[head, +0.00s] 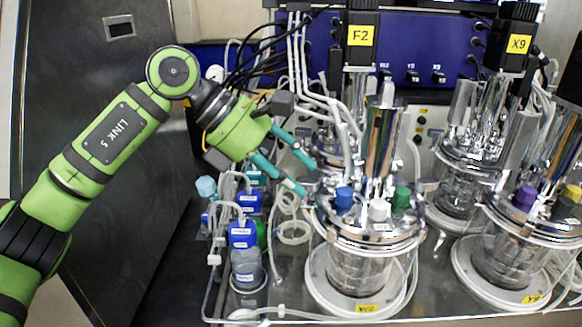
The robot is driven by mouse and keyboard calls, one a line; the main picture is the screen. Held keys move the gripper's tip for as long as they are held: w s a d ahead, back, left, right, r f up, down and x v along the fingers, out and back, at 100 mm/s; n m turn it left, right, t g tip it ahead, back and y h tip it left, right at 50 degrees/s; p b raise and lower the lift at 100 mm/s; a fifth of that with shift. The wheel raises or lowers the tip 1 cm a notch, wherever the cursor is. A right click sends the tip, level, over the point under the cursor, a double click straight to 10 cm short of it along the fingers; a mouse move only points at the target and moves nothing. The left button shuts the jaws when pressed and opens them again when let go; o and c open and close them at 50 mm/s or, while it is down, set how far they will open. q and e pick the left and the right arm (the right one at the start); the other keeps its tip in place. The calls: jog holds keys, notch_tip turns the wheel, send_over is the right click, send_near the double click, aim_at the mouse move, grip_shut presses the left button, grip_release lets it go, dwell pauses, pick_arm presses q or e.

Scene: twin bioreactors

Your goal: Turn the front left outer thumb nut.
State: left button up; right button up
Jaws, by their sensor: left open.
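The front left bioreactor (360,262) is a glass vessel with a shiny metal head plate. Blue (343,198), white (379,210) and green (401,198) caps stand on the plate. The thumb nuts at its rim are too small and shiny to tell apart. My left gripper (309,178) reaches in from the left, with its two teal fingers apart and nothing seen between them. Its fingertips are at the upper left of the head plate in the picture; whether they touch anything cannot be told. My right gripper is not in view.
More bioreactors stand behind and to the right, one with a purple cap (525,197). Blue-capped bottles (242,236) and looped tubing (292,232) crowd the area left of the front vessel. White tubes and black cables hang behind the gripper. A dark panel (110,130) fills the left.

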pick_arm(q)
grip_shut()
jog(key=shift+a, duration=0.1)
